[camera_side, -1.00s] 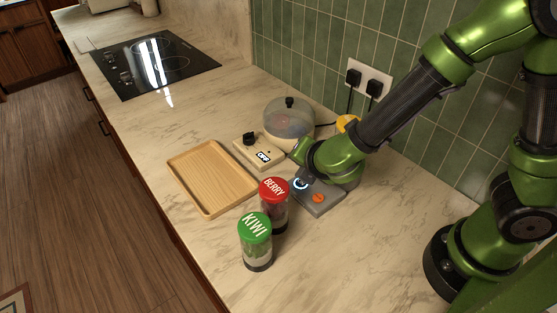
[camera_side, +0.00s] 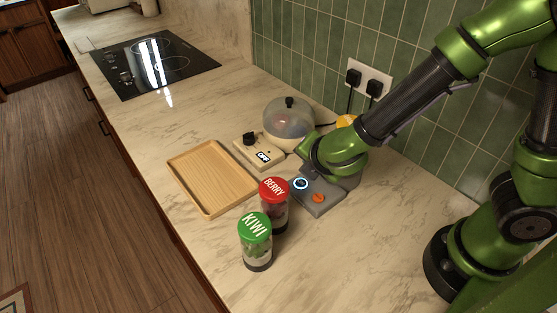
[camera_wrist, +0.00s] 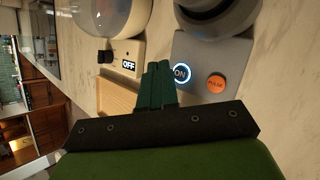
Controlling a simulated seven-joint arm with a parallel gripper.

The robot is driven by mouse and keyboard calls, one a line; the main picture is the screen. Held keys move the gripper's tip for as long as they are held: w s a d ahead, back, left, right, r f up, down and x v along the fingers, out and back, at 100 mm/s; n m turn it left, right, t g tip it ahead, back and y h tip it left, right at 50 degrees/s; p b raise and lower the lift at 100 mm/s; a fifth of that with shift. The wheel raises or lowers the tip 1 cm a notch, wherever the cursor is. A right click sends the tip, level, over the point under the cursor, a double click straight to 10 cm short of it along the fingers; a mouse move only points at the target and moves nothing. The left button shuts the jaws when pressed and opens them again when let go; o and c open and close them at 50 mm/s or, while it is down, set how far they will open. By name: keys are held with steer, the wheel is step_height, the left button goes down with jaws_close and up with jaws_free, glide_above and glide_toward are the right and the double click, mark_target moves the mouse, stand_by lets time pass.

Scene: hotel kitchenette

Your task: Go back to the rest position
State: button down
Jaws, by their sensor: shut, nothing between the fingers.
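My gripper (camera_side: 308,160) is above the grey appliance base (camera_side: 325,200), its fingertips hard to make out in the side view. In the wrist view my gripper (camera_wrist: 157,72) shows its two green fingers together with nothing between them. They point toward the gap between the grey base and the beige control box. The grey base has a button lit with a blue ring (camera_wrist: 181,72), labelled ON, and an orange PULSE button (camera_wrist: 216,83). My arm hides part of the grey base in the side view.
A green-lidded KIWI jar (camera_side: 256,245) and a red-lidded BERRY jar (camera_side: 274,208) stand in front. A wooden tray (camera_side: 185,190) lies left. The beige box (camera_side: 258,152) reads OFF beside a domed cooker (camera_side: 289,122). A tiled wall (camera_side: 300,50) with plugged sockets (camera_side: 366,82) stands behind.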

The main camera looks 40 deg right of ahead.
steer(key=s+d+r+m+g+y, duration=0.1)
steer(key=s+d+r+m+g, duration=0.45)
steer(key=m, duration=0.75)
steer(key=s+d+r+m+t+y, duration=0.2)
steer(key=s+r+m+t+y, duration=0.3)
steer(key=r+m, duration=0.5)
steer(key=shift+s+m, duration=0.5)
steer(key=shift+m, duration=0.2)
